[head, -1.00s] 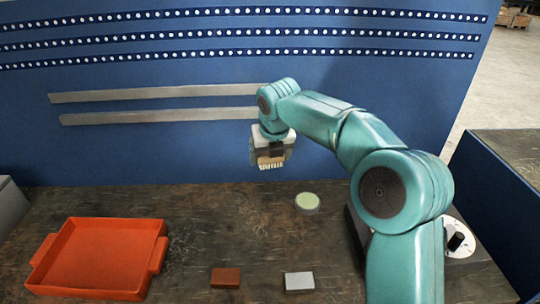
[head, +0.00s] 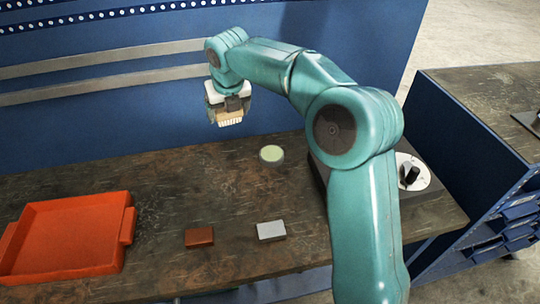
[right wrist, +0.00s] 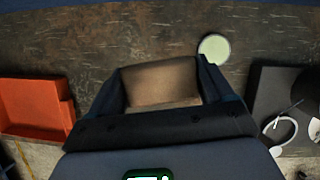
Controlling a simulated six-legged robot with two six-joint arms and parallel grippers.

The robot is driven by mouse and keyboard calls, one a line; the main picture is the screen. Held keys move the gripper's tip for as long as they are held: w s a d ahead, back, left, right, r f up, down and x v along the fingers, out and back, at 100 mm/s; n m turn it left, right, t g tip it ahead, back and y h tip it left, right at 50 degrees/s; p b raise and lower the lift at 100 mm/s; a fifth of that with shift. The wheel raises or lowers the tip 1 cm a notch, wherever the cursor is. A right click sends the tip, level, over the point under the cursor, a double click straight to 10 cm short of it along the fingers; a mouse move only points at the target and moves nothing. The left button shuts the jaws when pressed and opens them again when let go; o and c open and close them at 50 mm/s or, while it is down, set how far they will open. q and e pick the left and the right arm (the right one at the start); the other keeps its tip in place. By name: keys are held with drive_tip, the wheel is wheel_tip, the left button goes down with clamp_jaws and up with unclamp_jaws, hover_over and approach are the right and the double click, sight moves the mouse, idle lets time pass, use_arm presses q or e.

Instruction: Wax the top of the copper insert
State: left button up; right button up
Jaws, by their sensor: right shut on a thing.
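A small copper-brown block (head: 199,236), which looks like the copper insert, lies on the dark worktop near its front edge. My right gripper (head: 229,108) is shut on a brush (head: 230,121) with pale bristles pointing down, held in the air near the blue back panel. In the right wrist view the brush's brown back (right wrist: 163,82) shows between the fingers. A round tin (head: 271,153) with a pale green top, perhaps the wax, stands on the worktop to the right of and below the brush. It also shows in the right wrist view (right wrist: 214,47). My left gripper is out of view.
A grey block (head: 271,231) lies right of the copper one. An orange tray (head: 126,226) stands at the left. A dark unit with a dial (head: 412,172) stands at the right, partly behind my arm. The worktop between tray and tin is clear.

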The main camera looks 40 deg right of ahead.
idle(0.3)
drive_tip(key=shift+w+d+m+h, duration=0.15)
drive_tip(key=shift+m+h, duration=0.25)
drive_tip(key=shift+m, duration=0.5)
drive_tip(key=shift+w+d+f+m+g, duration=0.2)
drive_tip(key=shift+d+m+g, duration=0.1)
drive_tip(key=shift+m, duration=0.5)
drive_tip(key=s+d+f+m, duration=0.1)
drive_tip(key=d+f+m, duration=0.1)
drive_tip(key=d+f, duration=0.1)
drive_tip(key=s+d+f+m+g+h, duration=0.1)
drive_tip(key=s+d+f, duration=0.1)
drive_tip(key=d+f, duration=0.2)
drive_tip(key=s+d+f+m+p, duration=0.1)
drive_tip(key=d+f+m, duration=0.1)
drive_tip(key=d+f, duration=0.1)
drive_tip(key=shift+s+d+f+m+g+h, duration=0.2)
drive_tip(key=shift+d+f+m+g+h, duration=0.15)
drive_tip(key=shift+f, duration=0.25)
wheel_tip(320, 180, down, 5)
drive_tip(key=b, duration=0.4)
drive_tip(key=shift+d+b, duration=0.1)
drive_tip(key=shift+b, duration=0.25)
drive_tip(key=shift+r, duration=0.1)
